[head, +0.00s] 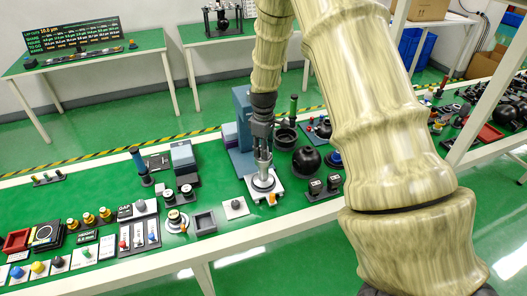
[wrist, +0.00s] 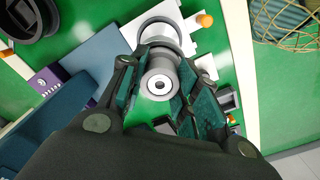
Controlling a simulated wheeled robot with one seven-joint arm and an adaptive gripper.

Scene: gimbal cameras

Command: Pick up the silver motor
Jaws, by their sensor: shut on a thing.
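The silver motor (wrist: 159,84), a cylinder with a light round end and a dark centre, sits between the fingers of my gripper (wrist: 160,98) in the wrist view. In the head view my gripper (head: 262,152) points down and is shut on the motor (head: 264,169), which is upright. A white plate (head: 277,197) with an orange knob lies under it on the green table, with a wider silver round part at the motor's lower end. I cannot tell whether the motor is clear of the plate.
A blue block stand (head: 241,110) rises close behind my gripper. A black sphere (head: 306,160) and dark cups are to the right. A grey square tray (head: 204,223) and several small parts lie to the left. The table's front edge is close.

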